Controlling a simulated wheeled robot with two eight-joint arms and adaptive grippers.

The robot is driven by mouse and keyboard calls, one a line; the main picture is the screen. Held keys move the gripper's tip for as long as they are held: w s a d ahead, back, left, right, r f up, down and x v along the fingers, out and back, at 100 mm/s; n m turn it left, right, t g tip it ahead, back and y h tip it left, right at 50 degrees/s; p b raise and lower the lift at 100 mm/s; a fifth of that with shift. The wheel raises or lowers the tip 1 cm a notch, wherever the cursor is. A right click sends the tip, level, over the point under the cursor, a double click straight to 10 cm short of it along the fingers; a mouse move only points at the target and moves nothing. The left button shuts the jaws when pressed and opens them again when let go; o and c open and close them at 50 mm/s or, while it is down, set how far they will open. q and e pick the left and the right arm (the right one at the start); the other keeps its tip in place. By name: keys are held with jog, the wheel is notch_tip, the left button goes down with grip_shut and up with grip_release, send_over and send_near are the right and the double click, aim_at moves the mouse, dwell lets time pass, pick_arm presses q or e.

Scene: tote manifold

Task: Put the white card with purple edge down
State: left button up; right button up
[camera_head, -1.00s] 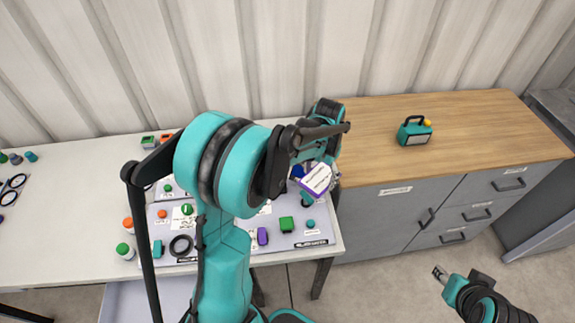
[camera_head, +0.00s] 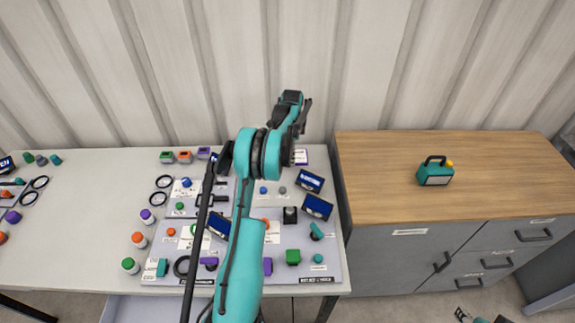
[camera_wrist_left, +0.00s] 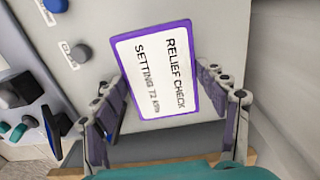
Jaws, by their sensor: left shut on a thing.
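The white card with purple edge (camera_wrist_left: 158,70) is between the two fingers of my left gripper (camera_wrist_left: 163,82) in the left wrist view. Its printed face reads "RELIEF CHECK SETTING 72" and is turned to the camera. The gripper is shut on it. A grey panel lies beyond the card; I cannot tell whether they touch. In the head view the card (camera_head: 301,157) shows partly beside my left arm, near the back right of the table. My right gripper (camera_head: 462,313) is only just in view at the bottom right, too small to read.
The white table (camera_head: 90,225) bears grey panels with knobs, blocks and several blue-faced devices (camera_head: 317,206). Orange, purple and green capped jars (camera_head: 138,240) stand left of the panels. A wooden-topped cabinet (camera_head: 380,185) on the right carries a teal lantern-like box (camera_head: 435,172).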

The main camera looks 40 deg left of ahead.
pick_arm(q)
jog(key=shift+w+a+f, duration=0.15)
jog(key=shift+a+f, duration=0.3)
jog(key=shift+a, duration=0.2)
jog(key=shift+w+a+f, duration=0.1)
jog(key=shift+a+f, duration=0.3)
jog(key=shift+a, duration=0.2)
notch_tip(320, 180, down, 3)
jog(key=shift+f+b, duration=0.15)
jog(key=shift+b, duration=0.6)
jog(key=shift+f, duration=0.3)
jog(key=shift+f, duration=0.1)
jog(key=o, duration=1.1)
jog(key=shift+o, duration=0.2)
